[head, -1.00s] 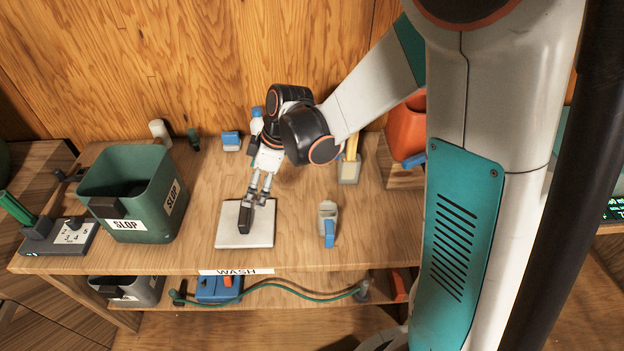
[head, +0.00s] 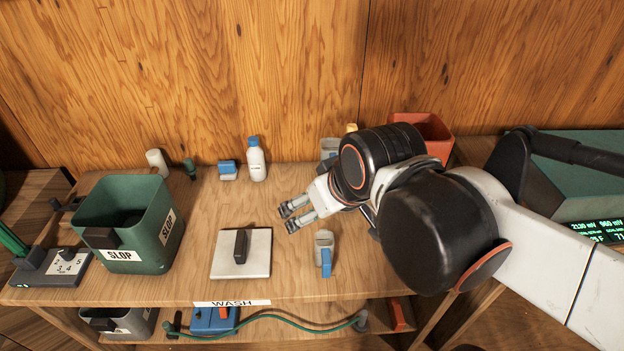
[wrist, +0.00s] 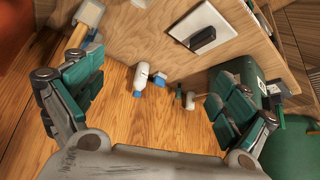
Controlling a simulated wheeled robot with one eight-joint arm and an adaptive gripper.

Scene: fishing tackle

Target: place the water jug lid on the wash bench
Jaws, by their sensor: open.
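The water jug lid (head: 242,262), a white square plate with a dark upright handle (head: 240,246), lies flat on the wash bench (head: 200,212), near its front edge above the WASH label. It also shows in the wrist view (wrist: 213,28). My gripper (head: 287,218) is open and empty, above the bench to the right of and behind the lid, apart from it. In the wrist view my gripper's two fingers (wrist: 160,92) are spread wide with nothing between them.
A green SLOP bin (head: 120,215) stands left of the lid. A white bottle with a blue cap (head: 257,163) stands at the back. A grey-and-blue item (head: 324,250) is right of the lid. A shelf below holds a green hose (head: 290,320).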

